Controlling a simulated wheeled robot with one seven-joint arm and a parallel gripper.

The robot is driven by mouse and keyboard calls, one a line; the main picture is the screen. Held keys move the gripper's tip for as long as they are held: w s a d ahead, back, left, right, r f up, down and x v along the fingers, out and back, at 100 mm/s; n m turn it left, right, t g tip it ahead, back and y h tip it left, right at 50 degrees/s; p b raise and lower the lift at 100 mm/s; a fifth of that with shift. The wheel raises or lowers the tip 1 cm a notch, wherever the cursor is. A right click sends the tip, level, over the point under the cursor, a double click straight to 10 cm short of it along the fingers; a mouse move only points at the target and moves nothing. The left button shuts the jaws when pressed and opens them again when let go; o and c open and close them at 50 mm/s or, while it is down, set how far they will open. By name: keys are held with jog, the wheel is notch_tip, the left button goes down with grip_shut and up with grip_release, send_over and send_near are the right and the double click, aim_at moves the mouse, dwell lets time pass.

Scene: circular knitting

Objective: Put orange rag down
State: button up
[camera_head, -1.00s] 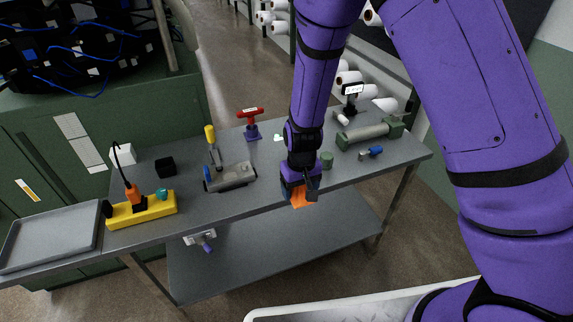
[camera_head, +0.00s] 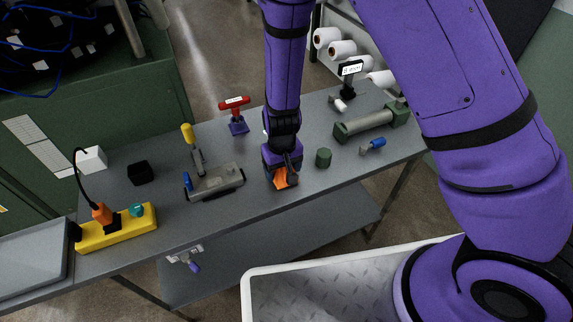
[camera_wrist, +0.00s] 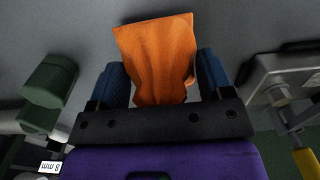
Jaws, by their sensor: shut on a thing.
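The orange rag (camera_head: 281,178) is held in my gripper (camera_head: 284,172) over the front part of the grey workbench (camera_head: 235,205). In the wrist view the rag (camera_wrist: 157,58) sticks out beyond the blue fingers of my gripper (camera_wrist: 162,85), which are shut on it. The rag looks very close to the bench top; I cannot tell whether it touches. Part of the rag is hidden behind the gripper in the head view.
Left of the rag lies a grey metal device (camera_head: 214,182); right stands a green cylinder (camera_head: 323,158). A red-handled tool (camera_head: 236,113), a green roller device (camera_head: 370,121), a blue-handled piece (camera_head: 373,146) and a yellow power strip (camera_head: 117,230) are also on the bench. Bare bench surrounds the rag.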

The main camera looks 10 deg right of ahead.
jog(key=shift+a+f, duration=0.1)
jog(key=shift+f, duration=0.4)
jog(key=shift+f, duration=0.1)
jog(key=o, duration=1)
notch_tip(320, 180, up, 12)
jog(key=shift+r, duration=0.25)
jog(key=s+d+r+m+t+y, duration=0.1)
jog(key=s+d+r, duration=0.1)
jog(key=d+r, duration=0.7)
jog(key=s+d+r+t+y, duration=0.15)
jog(key=d+r, duration=0.25)
jog(key=r, duration=0.8)
jog(key=s+d+r+t, duration=0.1)
jog(key=s+d+r, duration=0.2)
jog(key=s+d, duration=0.1)
jog(key=s+d+r+m+h, duration=0.1)
jog(key=s+d+r, duration=0.2)
jog(key=s, duration=0.3)
jog(key=s+d+r+m+t+h, duration=0.1)
jog(key=s+d+r, duration=0.3)
jog(key=s, duration=0.1)
jog(key=shift+s+d+t+h, duration=0.1)
jog(key=shift+d+t+h, duration=0.15)
jog(key=shift+d+t, duration=0.1)
